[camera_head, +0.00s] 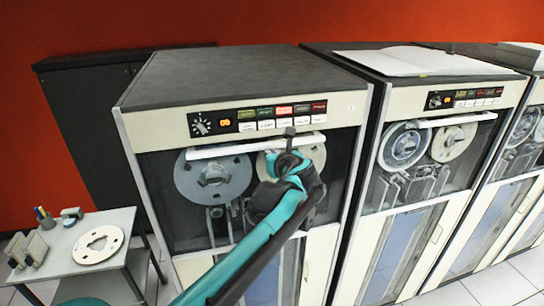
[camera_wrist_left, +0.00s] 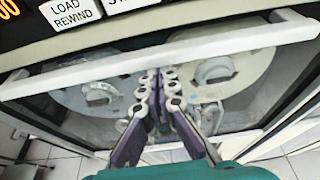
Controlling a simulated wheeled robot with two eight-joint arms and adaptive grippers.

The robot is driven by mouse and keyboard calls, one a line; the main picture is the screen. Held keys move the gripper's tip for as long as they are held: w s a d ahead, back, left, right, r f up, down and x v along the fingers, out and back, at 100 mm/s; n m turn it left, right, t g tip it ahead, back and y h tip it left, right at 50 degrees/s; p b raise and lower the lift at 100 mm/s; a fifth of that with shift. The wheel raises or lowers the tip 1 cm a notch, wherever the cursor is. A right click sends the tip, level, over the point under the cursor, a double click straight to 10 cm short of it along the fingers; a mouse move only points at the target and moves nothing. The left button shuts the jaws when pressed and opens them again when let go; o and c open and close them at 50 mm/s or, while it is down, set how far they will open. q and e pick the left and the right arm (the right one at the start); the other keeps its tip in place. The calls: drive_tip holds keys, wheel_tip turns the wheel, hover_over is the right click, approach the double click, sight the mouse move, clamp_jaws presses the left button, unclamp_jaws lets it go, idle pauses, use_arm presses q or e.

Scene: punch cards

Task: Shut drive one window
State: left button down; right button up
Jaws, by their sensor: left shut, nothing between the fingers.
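The nearest tape drive (camera_head: 245,90), grey-topped with a cream front, stands in the middle of the head view. Its window's white top bar (camera_head: 222,151) lies just under the button panel (camera_head: 262,117); it also crosses the top of the wrist view (camera_wrist_left: 225,42). I cannot tell whether the window is fully shut. Two reels show below the bar, the left one (camera_head: 200,180) clear and the right one partly hidden by my arm. My left gripper (camera_head: 289,136) is shut and empty in front of the window, near the bar; its fingers (camera_wrist_left: 160,78) point toward it. Contact is unclear. My right gripper is out of view.
A second drive (camera_head: 425,97) with papers (camera_head: 425,60) on top stands to the right, with more drives beyond. A small table (camera_head: 65,262) at the lower left holds a white reel (camera_head: 98,244) and small items. A dark cabinet (camera_head: 95,120) stands behind.

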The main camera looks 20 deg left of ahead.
use_arm(q)
drive_tip(key=shift+w+r, duration=0.15)
drive_tip(key=shift+r, duration=0.2)
wheel_tip(320, 180, down, 5)
drive_tip(key=b, duration=0.4)
drive_tip(key=v, duration=1)
drive_tip(key=s+a+f+n+g+h+b, duration=0.1)
drive_tip(key=s+a+f+n+b, duration=0.1)
drive_tip(key=s+f+n+b, duration=0.6)
drive_tip(key=s+a+f+n+g+h+b, duration=0.1)
drive_tip(key=a+f+n+b, duration=0.15)
drive_tip(key=f, duration=0.95)
drive_tip(key=s+a+f+n+g+h+b, duration=0.1)
drive_tip(key=s+f+n+g+b, duration=0.1)
drive_tip(key=s+f+n+b, duration=0.6)
drive_tip(key=s+d+f+n+h+b, duration=0.1)
drive_tip(key=s+f+n+b, duration=0.1)
drive_tip(key=f, duration=0.6)
drive_tip(key=s+d+f+n+h+b, duration=0.1)
drive_tip(key=s+f+n+h+b, duration=0.1)
drive_tip(key=f+n+b, duration=0.3)
drive_tip(key=s+d+f+n+h+b, duration=0.1)
drive_tip(key=s+f+n+b, duration=0.2)
drive_tip(key=f, duration=0.9)
drive_tip(key=shift+n+g+b, duration=0.3)
drive_tip(key=shift+n+b, duration=0.15)
drive_tip(key=shift+n, duration=0.1)
